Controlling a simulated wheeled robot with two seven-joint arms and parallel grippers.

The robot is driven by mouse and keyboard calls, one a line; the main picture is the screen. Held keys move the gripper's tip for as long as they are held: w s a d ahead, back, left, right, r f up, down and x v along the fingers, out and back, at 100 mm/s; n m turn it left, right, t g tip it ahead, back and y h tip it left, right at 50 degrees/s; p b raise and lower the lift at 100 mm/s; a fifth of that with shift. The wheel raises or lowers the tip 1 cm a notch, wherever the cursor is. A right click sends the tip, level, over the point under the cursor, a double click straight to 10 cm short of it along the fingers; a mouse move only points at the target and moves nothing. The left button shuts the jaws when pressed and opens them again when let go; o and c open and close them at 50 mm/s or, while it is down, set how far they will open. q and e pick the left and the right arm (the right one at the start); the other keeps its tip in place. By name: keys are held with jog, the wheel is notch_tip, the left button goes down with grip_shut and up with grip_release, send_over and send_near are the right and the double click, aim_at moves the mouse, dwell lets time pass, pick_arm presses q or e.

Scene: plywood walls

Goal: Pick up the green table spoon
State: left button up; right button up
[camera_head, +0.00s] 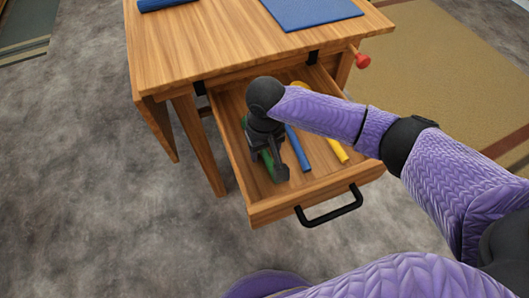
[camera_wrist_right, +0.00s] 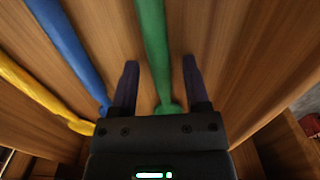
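The green table spoon (camera_wrist_right: 154,45) lies in the open wooden drawer (camera_head: 318,189), and a bit of the spoon (camera_head: 268,164) shows beside my right gripper in the head view. My right gripper (camera_head: 276,174) is down in the drawer over the spoon and hides most of it there. In the right wrist view the two dark fingers (camera_wrist_right: 160,70) stand apart, one on each side of the green handle, with gaps on both sides. My left gripper is not in view.
A blue utensil (camera_head: 298,148) and a yellow utensil (camera_head: 338,150) lie right of the spoon in the drawer. The drawer walls and its black handle (camera_head: 330,208) are close by. The wooden table (camera_head: 210,45) stands above, with a blue mat (camera_head: 310,10).

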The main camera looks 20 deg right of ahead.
grip_shut()
